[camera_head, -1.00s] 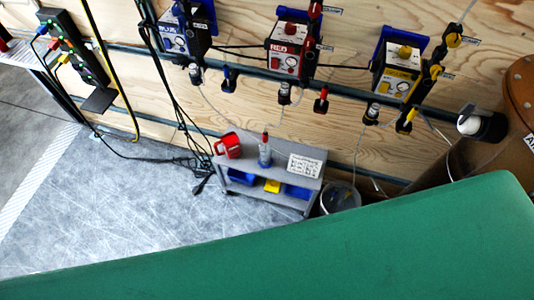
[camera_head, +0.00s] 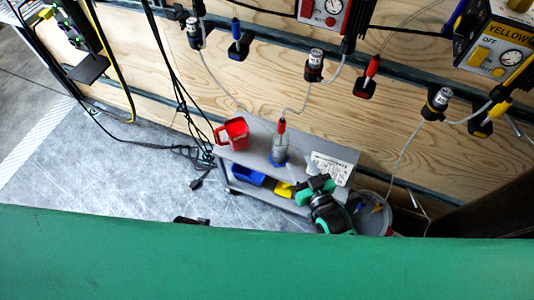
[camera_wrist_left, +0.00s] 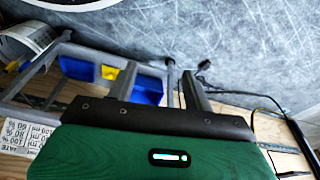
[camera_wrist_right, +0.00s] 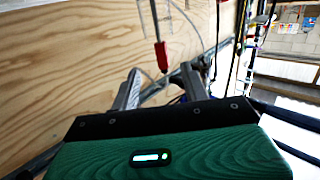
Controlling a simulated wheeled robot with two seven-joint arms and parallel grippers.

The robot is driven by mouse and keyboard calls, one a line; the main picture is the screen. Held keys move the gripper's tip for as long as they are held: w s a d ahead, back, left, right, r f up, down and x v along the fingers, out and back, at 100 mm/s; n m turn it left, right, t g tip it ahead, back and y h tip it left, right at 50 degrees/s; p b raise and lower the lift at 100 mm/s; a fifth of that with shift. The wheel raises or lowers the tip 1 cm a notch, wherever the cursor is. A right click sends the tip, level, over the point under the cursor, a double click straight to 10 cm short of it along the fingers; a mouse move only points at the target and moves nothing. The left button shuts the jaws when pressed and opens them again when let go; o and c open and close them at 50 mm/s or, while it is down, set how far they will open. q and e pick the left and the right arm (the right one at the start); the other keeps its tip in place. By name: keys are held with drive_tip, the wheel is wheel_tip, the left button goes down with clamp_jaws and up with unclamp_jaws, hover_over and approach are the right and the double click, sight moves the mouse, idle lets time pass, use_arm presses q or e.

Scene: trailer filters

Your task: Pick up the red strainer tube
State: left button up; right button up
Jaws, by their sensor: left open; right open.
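The red strainer tube (camera_head: 281,126) has a red top on a thin clear line and stands in a clear cylinder (camera_head: 280,150) with a blue base on the grey cart. In the right wrist view a red piece (camera_wrist_right: 161,57) on a clear line shows just beyond the fingers; it looks like the same tube. My left gripper (camera_wrist_left: 182,85) is open and empty, pointing over the floor beside the cart.
The grey cart (camera_head: 258,139) carries a red cup (camera_head: 233,133), a printed card (camera_head: 331,168) and blue and yellow bins below. A bucket (camera_head: 376,212) stands right of it. Pumps, valves and lines hang on the wooden wall. Black cables lie on the floor at left.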

sight(284, 126)
drive_tip(key=shift+t, duration=0.5)
drive_tip(key=w+a+r, duration=0.1)
drive_tip(key=w, duration=0.1)
drive_tip(key=w+a+r, duration=0.1)
drive_tip(key=w, duration=0.2)
drive_tip(key=w+a+r, duration=0.1)
drive_tip(key=w, duration=0.1)
drive_tip(key=shift+w+a+b, duration=0.25)
drive_tip(key=shift+a+b, duration=0.1)
drive_tip(key=shift+b, duration=0.05)
drive_tip(key=x, duration=0.6)
drive_tip(key=shift+s+r, duration=0.1)
drive_tip(key=shift+r, duration=0.1)
use_arm(q)
drive_tip(key=shift+w+d+r, duration=0.1)
drive_tip(key=shift+w+r, duration=0.3)
drive_tip(key=shift+r, duration=0.15)
drive_tip(key=shift+w+d+r, duration=0.1)
drive_tip(key=shift+w+r, duration=0.25)
drive_tip(key=shift+r, duration=0.2)
use_arm(e)
drive_tip(key=shift+a, duration=0.1)
clamp_jaws()
